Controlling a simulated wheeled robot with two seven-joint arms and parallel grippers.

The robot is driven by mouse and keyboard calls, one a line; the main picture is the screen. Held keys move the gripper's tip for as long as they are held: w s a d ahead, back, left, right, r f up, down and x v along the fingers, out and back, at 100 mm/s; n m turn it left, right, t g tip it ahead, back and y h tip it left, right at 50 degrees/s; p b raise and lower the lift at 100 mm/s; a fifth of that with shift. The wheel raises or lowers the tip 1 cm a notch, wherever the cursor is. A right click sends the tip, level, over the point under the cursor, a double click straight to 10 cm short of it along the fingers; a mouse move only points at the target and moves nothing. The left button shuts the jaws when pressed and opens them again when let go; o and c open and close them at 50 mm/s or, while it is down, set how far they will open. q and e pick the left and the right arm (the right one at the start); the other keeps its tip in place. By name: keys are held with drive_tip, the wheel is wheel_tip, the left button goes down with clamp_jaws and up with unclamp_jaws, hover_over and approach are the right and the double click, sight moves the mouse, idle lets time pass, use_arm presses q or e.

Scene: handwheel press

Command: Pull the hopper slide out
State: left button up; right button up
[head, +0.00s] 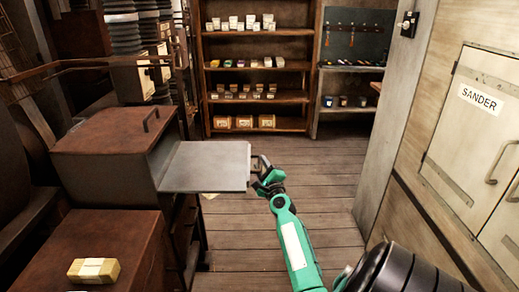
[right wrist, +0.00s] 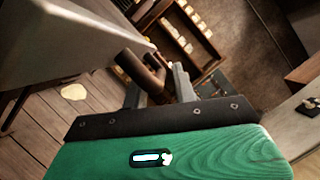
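The hopper slide (head: 207,167) is a flat grey plate that sticks out to the right from the brown hopper box (head: 115,143). A small dark handle (head: 256,160) is at its outer end. My right gripper (head: 264,173) is at this handle. In the right wrist view the plate (right wrist: 65,40) is close at the upper left, and the handle bar (right wrist: 143,72) lies between the two fingers of my gripper (right wrist: 158,88), which look closed on it. The far side of the grip is hidden. My left gripper is not in view.
A yellowish block (head: 94,270) lies on a brown box at the front left. Shelves (head: 258,75) with small goods stand at the back. A "SANDER" cabinet (head: 470,150) and a grey post (head: 395,120) are on the right. The wooden floor (head: 315,180) between is clear.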

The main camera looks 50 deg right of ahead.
drive_tip(key=shift+o, duration=0.2)
drive_tip(key=shift+s, duration=0.1)
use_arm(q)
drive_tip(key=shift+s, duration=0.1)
use_arm(e)
drive_tip(key=shift+s+a, duration=0.15)
drive_tip(key=shift+a, duration=0.05)
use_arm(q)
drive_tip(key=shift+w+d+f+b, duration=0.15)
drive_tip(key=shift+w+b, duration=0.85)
use_arm(e)
drive_tip(key=v, duration=1.3)
drive_tip(key=shift+s, duration=0.2)
drive_tip(key=shift+d+f, duration=0.1)
